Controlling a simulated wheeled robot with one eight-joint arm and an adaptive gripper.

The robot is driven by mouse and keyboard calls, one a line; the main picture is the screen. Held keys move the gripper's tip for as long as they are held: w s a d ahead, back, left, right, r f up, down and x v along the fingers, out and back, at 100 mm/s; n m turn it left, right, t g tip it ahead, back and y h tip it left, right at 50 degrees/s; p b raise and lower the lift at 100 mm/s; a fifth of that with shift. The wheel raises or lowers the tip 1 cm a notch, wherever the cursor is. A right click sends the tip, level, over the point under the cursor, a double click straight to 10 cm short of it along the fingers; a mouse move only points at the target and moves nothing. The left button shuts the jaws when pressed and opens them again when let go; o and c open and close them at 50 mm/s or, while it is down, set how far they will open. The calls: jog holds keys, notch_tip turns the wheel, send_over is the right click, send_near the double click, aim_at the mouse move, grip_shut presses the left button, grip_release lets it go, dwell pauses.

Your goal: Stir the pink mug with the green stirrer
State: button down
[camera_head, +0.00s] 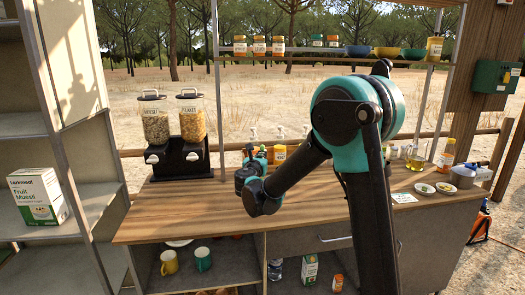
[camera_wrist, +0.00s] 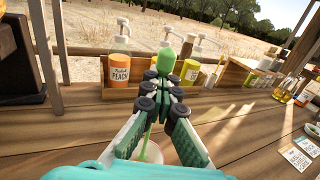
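My gripper (camera_wrist: 163,95) is closed around the green stirrer (camera_wrist: 166,65) in the wrist view. The stirrer's rounded green head stands above the fingertips, and its thin stem (camera_wrist: 145,140) shows below, between the fingers. A pale, pinkish round mug (camera_wrist: 168,153) lies under the gripper, mostly hidden by the fingers; it looks like the pink mug. The stem runs down over or into it; I cannot tell whether it touches the bottom. In the head view, my arm hides the mug, and my gripper (camera_head: 252,160) is low over the counter.
The wooden counter (camera_head: 160,215) carries two cereal dispensers (camera_head: 172,130) at left. A peach pump bottle (camera_wrist: 121,68) and other pump bottles stand behind the gripper. Small bowls (camera_head: 425,188) and an oil bottle (camera_head: 417,155) are at right. Yellow (camera_head: 169,262) and teal (camera_head: 203,259) mugs sit below.

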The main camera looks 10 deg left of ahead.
jog(key=shift+f, duration=3.85)
jog(key=shift+a, duration=0.15)
